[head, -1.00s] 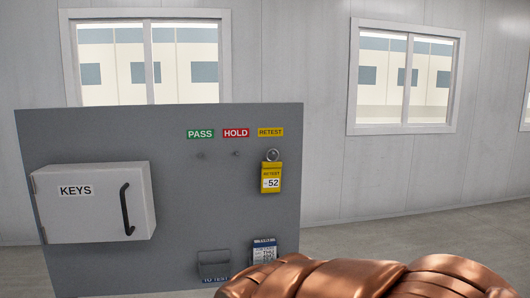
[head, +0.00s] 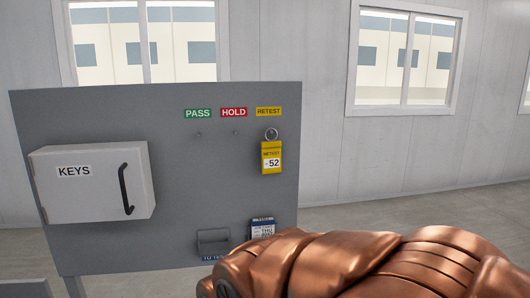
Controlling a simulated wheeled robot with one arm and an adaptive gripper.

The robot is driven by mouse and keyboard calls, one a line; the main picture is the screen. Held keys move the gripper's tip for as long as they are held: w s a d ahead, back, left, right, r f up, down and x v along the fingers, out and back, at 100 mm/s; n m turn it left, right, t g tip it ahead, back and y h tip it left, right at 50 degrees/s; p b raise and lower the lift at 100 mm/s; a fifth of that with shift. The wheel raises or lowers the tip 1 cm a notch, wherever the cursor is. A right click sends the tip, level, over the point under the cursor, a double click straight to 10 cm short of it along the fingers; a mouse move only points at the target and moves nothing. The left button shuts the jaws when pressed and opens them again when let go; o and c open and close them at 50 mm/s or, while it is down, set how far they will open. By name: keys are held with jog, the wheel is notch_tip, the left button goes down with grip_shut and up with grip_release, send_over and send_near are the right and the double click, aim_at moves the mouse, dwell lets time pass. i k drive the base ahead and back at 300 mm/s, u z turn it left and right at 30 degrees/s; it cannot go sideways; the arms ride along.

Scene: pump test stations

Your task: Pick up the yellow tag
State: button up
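The yellow tag (head: 271,158) hangs on the grey board (head: 95,118), under the yellow RETEST label (head: 268,111). It reads RETEST and -52, and a metal ring (head: 271,134) shows at its top. My copper-coloured arm fills the lower right of the head view, below and to the right of the tag and apart from it in the picture. My gripper's fingers are not in view.
A white KEYS box (head: 92,185) with a dark handle juts from the board's left. Green PASS (head: 197,113) and red HOLD (head: 233,112) labels have bare pegs below. A grey holder (head: 213,242) and a blue-and-white card (head: 262,228), partly hidden by my arm, sit low.

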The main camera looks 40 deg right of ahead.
aim_at(271, 150)
jog(key=u, duration=2.35)
jog(key=k, duration=1.55)
jog(key=z, duration=0.4)
